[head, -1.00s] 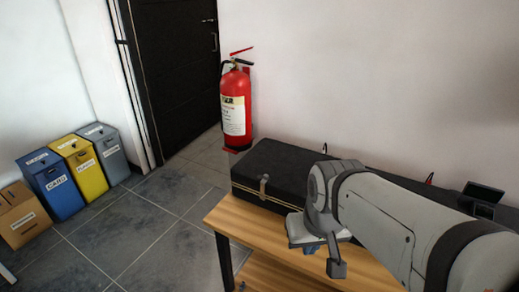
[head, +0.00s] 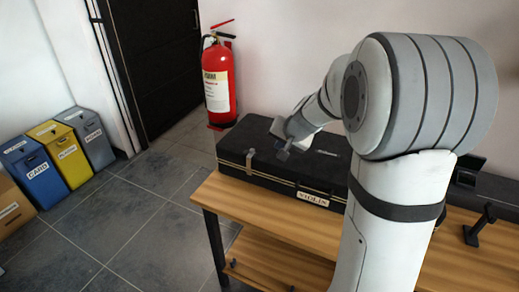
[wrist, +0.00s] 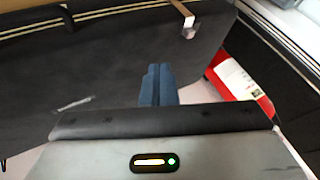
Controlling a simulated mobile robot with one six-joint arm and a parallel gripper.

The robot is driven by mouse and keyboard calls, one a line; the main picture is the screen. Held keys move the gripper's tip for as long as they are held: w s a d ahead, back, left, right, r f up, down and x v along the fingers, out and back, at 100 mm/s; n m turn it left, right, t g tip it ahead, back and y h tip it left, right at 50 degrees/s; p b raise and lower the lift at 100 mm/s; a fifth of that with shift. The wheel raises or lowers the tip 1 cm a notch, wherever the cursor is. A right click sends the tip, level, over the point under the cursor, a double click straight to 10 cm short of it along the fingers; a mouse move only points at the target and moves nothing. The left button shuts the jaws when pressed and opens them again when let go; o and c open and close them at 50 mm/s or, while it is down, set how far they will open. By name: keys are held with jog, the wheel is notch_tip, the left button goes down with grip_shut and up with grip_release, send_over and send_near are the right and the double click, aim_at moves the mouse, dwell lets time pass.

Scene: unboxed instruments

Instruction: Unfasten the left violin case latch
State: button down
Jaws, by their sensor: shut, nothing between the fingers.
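The black violin case (head: 228,165) lies shut on the wooden table, with a "VIOLIN" label (head: 313,198) on its front. The left latch (head: 250,160) is a small pale strap across the seam near the front left corner; it also shows at the top of the wrist view (wrist: 183,12), and I cannot tell if it is fastened. My gripper (head: 283,154) is over the case lid, right of the latch and apart from it. In the wrist view its blue fingers (wrist: 157,85) are together and empty. My arm hides the case's right end.
The wooden table (head: 265,222) has bare room in front of the case. A red fire extinguisher (head: 216,85) stands behind its left end. A dark stand (head: 478,228) is on the table at right. Several bins, one of them yellow (head: 72,160), stand far left.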

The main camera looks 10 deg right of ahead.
jog(key=b, duration=0.1)
send_near(257, 154)
jog(key=f, duration=0.1)
jog(key=d+f, duration=0.1)
jog(key=f, duration=0.1)
jog(key=d+f, duration=0.1)
jog(key=shift+w+f, duration=0.2)
jog(key=shift+w, duration=0.2)
jog(key=w+a+p, duration=0.2)
jog(key=shift+a+r, duration=0.15)
jog(key=shift+a, duration=0.1)
jog(key=shift+w+a, duration=0.3)
jog(key=shift+d, duration=0.1)
